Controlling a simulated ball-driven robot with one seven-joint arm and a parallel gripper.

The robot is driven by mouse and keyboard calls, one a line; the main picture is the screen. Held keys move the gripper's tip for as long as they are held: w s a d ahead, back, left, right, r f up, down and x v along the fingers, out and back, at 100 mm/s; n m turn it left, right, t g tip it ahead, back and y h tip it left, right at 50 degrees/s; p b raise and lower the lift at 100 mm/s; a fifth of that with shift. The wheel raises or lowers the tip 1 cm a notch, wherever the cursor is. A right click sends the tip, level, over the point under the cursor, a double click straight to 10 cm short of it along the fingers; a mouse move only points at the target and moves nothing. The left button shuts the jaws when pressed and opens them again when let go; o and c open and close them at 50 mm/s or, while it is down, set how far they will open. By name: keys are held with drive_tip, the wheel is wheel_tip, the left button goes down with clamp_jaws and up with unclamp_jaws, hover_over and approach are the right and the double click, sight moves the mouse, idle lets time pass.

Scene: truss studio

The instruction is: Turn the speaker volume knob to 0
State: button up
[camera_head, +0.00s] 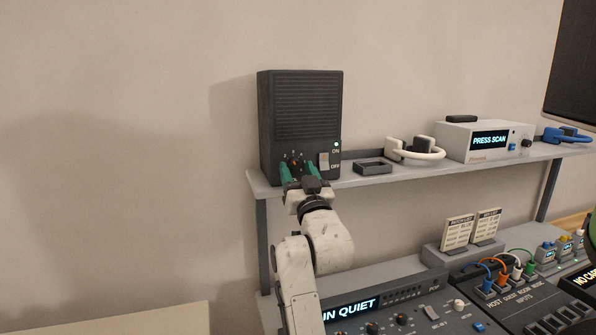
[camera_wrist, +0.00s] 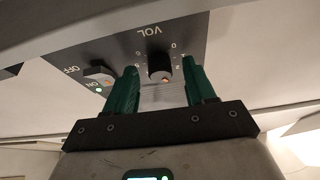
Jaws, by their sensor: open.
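The dark speaker (camera_head: 300,110) stands upright on the left end of the shelf. Its black volume knob (camera_wrist: 159,67) sits under the upside-down "VOL" label in the wrist view, with small numbers around it; I cannot read the setting surely. A pale mark shows on the knob's lower edge there. My gripper (camera_head: 299,174) is at the speaker's lower front, over the knob. Its green fingers are open, one on each side of the knob, with visible gaps in the wrist view (camera_wrist: 160,84). The knob is partly hidden in the head view.
An ON/OFF switch (camera_head: 324,161) with a green light is right of the knob, close to one finger. A small dark tray (camera_head: 373,168), white headphones (camera_head: 415,152) and a "PRESS SCAN" box (camera_head: 455,140) stand along the shelf (camera_head: 400,176). A console (camera_head: 400,318) is below.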

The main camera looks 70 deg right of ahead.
drive_tip(key=shift+c, duration=0.4)
clamp_jaws()
drive_tip(key=shift+s+r+n+p, duration=0.1)
drive_tip(key=shift+n+p, duration=0.2)
drive_tip(key=shift+p, duration=0.25)
